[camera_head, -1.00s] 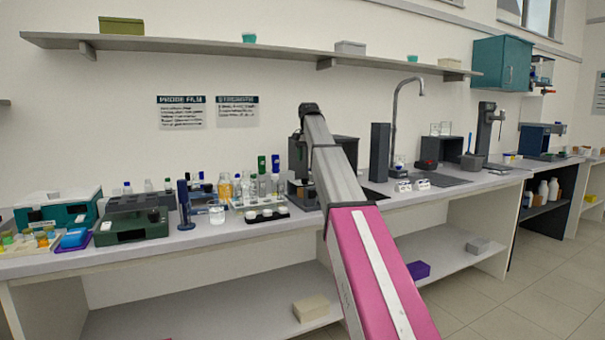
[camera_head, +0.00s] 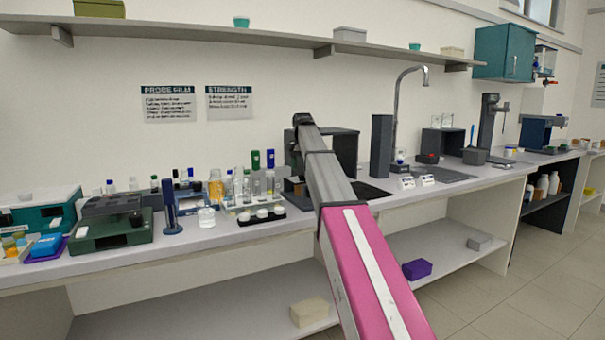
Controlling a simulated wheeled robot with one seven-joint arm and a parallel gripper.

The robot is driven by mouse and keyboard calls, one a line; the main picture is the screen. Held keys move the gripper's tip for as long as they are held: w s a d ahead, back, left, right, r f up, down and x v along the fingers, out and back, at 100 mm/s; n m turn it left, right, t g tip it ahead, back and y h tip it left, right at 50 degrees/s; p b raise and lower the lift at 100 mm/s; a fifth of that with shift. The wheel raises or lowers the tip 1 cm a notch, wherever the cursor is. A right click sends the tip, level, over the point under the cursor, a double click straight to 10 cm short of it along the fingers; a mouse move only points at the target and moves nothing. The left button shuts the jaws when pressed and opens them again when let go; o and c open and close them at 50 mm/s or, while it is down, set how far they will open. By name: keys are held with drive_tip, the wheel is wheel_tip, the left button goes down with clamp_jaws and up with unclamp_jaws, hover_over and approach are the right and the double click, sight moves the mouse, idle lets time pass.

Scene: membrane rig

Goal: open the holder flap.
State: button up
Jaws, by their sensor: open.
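My pink and grey arm reaches from the bottom of the view up to the bench, and its far end is in front of a dark box-shaped apparatus (camera_head: 345,147). My gripper cannot be made out; the far end of the arm seems to hide it. I cannot pick out the holder flap, nor tell whether it is open or shut. Part of the dark apparatus is covered by my arm.
Bottles and a black rack of white cups (camera_head: 262,215) stand left of my arm. A green device (camera_head: 112,232) is further left. A tall dark column (camera_head: 381,146) and a tap (camera_head: 398,105) stand to the right. A shelf (camera_head: 270,38) runs above.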

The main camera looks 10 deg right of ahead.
drive_tip(key=shift+f, duration=1.45)
clamp_jaws()
